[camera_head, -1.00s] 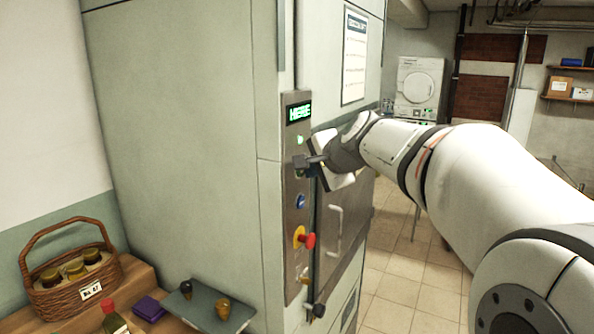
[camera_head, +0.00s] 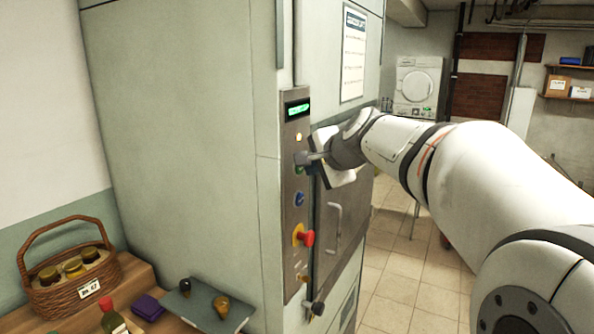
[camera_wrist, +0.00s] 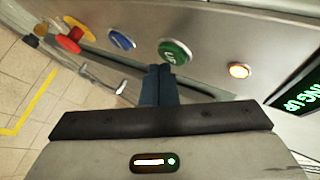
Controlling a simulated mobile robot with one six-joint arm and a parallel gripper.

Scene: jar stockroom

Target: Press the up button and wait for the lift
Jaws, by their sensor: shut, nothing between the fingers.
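The lift's control panel (camera_head: 297,215) is a metal strip on the front edge of the grey-green cabinet. The green button (camera_wrist: 175,51) shows large in the wrist view, with a blue button (camera_wrist: 122,38) beside it. My gripper (camera_wrist: 160,70) is shut and empty, its fingertips right at the green button's edge; I cannot tell whether they touch. In the head view my gripper (camera_head: 302,159) hides most of that button. The display (camera_head: 297,108) is lit green; in the wrist view its visible part (camera_wrist: 300,88) reads "ING UP". A round lamp (camera_wrist: 239,70) glows amber.
A red knob (camera_head: 306,239) on a yellow base sticks out low on the panel. The lift door (camera_head: 325,235) beside it is shut. A shelf with a jar basket (camera_head: 70,285) and a tray (camera_head: 208,312) stands at left. Open tiled floor lies to the right.

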